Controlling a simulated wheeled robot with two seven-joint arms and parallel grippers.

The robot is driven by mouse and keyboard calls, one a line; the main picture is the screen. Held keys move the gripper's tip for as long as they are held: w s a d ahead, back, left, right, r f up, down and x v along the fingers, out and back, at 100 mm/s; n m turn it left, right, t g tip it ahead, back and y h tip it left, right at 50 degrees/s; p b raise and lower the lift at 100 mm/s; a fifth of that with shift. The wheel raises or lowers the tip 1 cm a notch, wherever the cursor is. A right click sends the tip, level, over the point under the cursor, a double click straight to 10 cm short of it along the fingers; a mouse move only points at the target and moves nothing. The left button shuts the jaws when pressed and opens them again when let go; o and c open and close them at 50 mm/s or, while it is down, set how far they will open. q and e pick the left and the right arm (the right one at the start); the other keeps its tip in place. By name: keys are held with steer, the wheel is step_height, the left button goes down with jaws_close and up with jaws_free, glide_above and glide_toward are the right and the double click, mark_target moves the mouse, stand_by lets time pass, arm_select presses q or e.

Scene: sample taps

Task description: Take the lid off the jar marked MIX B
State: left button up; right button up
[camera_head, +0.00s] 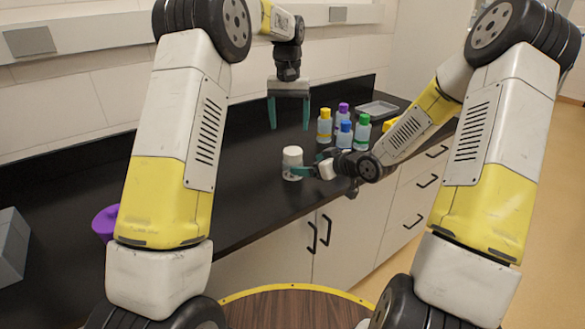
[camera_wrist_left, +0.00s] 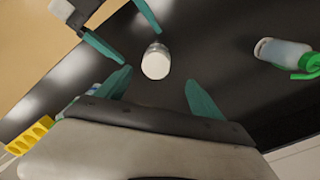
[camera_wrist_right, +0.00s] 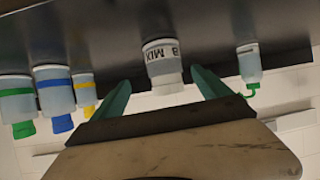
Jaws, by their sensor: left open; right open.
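The jar (camera_head: 292,167) is small with a white lid (camera_head: 292,151), and stands upright near the counter's front. The right wrist view shows its upside-down label, MIX B (camera_wrist_right: 160,52), with the lid (camera_wrist_right: 168,84) on. My left gripper (camera_head: 289,120) is open and empty, pointing down above the counter and apart from the jar; its wrist view shows the lid (camera_wrist_left: 155,66) from above, ahead between the fingers. My right gripper (camera_head: 303,173) is open, low beside the jar. Its fingertips (camera_wrist_left: 141,45) lie either side of the jar or just short of it; contact cannot be told.
Several bottles with yellow (camera_head: 325,127), purple, green and blue (camera_head: 345,135) caps stand to the right behind my right gripper. A grey tray (camera_head: 377,109) lies further back. A green-topped bottle (camera_wrist_left: 282,52) is apart from the jar.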

mark_target(292, 164)
steer(key=shift+w+a+f+y, duration=0.15)
steer(key=shift+a+f+y, duration=0.1)
steer(key=shift+a+y, duration=0.25)
steer(key=x, duration=0.7)
steer(key=shift+w+a+f, duration=0.1)
steer(key=shift+w+a, duration=0.05)
steer(key=shift+w, duration=0.1)
jaws_close()
